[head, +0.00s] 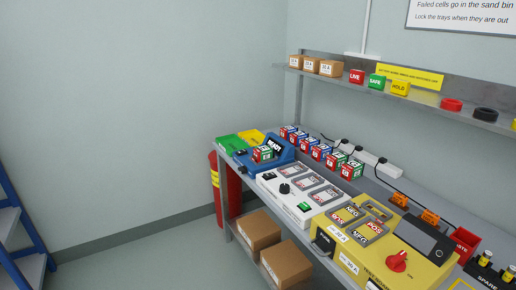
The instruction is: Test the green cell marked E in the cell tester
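A blue device with a dark display that seems to read READY (275,146) stands at the far left part of the bench and looks like the cell tester. A green and red block-shaped cell (263,154) sits on its front part; its letter is too small to read. Several more cells stand in a row along the back of the bench, blue and red ones (305,139) to the left and green ones (352,171) at the right end. I cannot tell which green cell bears the E. Neither of my grippers is in view.
A white unit with several slots (270,186) and a yellow test board with a red knob (350,272) fill the bench front. A shelf (425,96) overhangs the back. A red extinguisher (217,207) stands left.

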